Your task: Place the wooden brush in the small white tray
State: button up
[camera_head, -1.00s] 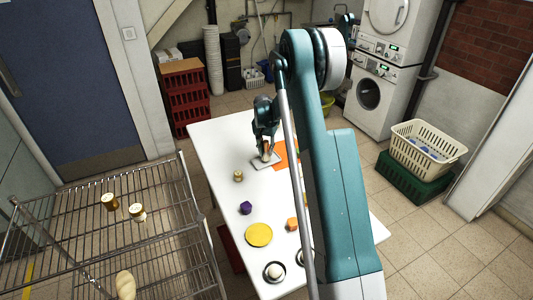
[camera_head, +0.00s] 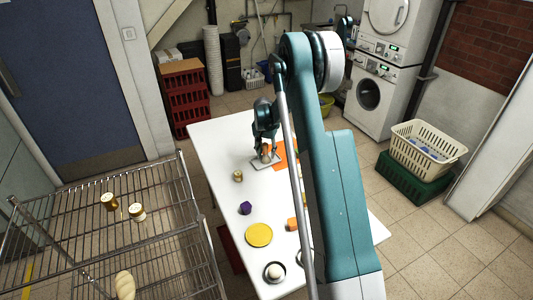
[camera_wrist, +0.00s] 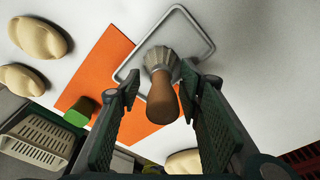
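The wooden brush (camera_wrist: 163,98) has a brown handle and a pale bristle head. In the wrist view its head is over the inside of the small white tray (camera_wrist: 185,30) and its handle points up toward the camera. It seems to stand on its bristles in the tray; the contact is hidden. My gripper (camera_wrist: 163,95) is open, one finger on each side of the handle with a gap on both sides. In the head view my gripper (camera_head: 265,152) is low over the tray (camera_head: 257,166), and the brush is partly hidden by it.
An orange mat (camera_wrist: 98,68) lies beside the tray, with a green block (camera_wrist: 78,112) on its edge. Pale rounded objects (camera_wrist: 40,38) lie near it. On the table are a brass-coloured jar (camera_head: 238,176), a purple block (camera_head: 245,208) and a yellow disc (camera_head: 259,235). A wire rack (camera_head: 160,235) stands left.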

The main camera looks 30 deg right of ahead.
aim_at(265, 145)
jog(key=shift+r, duration=0.15)
jog(key=r, duration=0.4)
jog(key=a+r+p, duration=0.1)
jog(key=r, duration=0.3)
jog(key=s+r, duration=0.1)
jog(key=r, duration=0.2)
jog(key=shift+s+a+r, duration=0.1)
jog(key=shift+a+r, duration=0.05)
jog(key=shift+r, duration=0.25)
